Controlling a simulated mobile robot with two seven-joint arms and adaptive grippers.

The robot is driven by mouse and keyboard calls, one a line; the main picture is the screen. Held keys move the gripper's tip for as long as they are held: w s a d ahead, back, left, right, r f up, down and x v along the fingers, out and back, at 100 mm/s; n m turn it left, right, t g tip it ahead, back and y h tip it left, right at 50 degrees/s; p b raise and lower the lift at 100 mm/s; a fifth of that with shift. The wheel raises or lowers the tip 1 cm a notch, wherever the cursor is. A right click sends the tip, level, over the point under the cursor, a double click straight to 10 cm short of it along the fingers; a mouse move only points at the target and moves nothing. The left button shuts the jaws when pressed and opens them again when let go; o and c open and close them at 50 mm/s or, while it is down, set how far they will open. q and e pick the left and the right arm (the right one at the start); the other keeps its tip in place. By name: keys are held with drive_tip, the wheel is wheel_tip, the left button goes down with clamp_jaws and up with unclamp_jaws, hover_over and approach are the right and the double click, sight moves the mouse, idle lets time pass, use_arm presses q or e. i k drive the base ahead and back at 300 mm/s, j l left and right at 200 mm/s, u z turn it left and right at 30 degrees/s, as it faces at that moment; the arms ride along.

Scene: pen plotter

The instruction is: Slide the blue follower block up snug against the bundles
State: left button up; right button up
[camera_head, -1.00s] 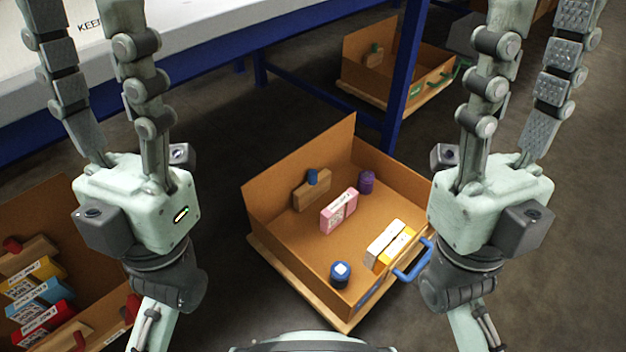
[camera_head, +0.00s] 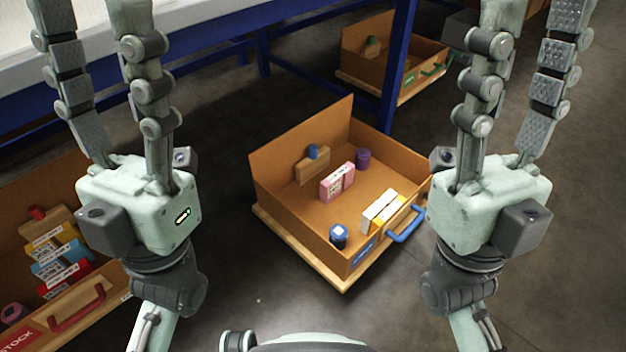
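The follower block (camera_head: 313,168) is a wooden block with a blue knob, upright near the back left wall of the blue-handled cardboard bin (camera_head: 272,165). A pink bundle (camera_head: 337,184) stands just in front of it, with a small gap that is hard to judge. White and yellow bundles (camera_head: 379,212) stand farther forward, near the blue handle (camera_head: 405,226). My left gripper (camera_head: 90,15) is open and empty, up in front of the camera. My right gripper (camera_head: 540,12) is also open and empty. Both are well away from the bin, and their fingertips reach the top picture edge.
A purple cylinder (camera_head: 363,159) and a blue round item with a white top (camera_head: 338,235) are in the same bin. A red-handled bin (camera_head: 95,325) stands at left, a green-handled bin (camera_head: 398,75) behind. A blue-framed table (camera_head: 250,22) spans the back. Floor between bins is clear.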

sight(317, 160)
drive_tip(key=k, duration=0.25)
drive_tip(key=i+j+z, duration=0.25)
drive_tip(key=z, duration=0.15)
drive_tip(key=i+j+z, duration=0.25)
drive_tip(key=z, duration=0.15)
drive_tip(key=i+j+z, duration=0.15)
drive_tip(key=j+z, duration=0.3)
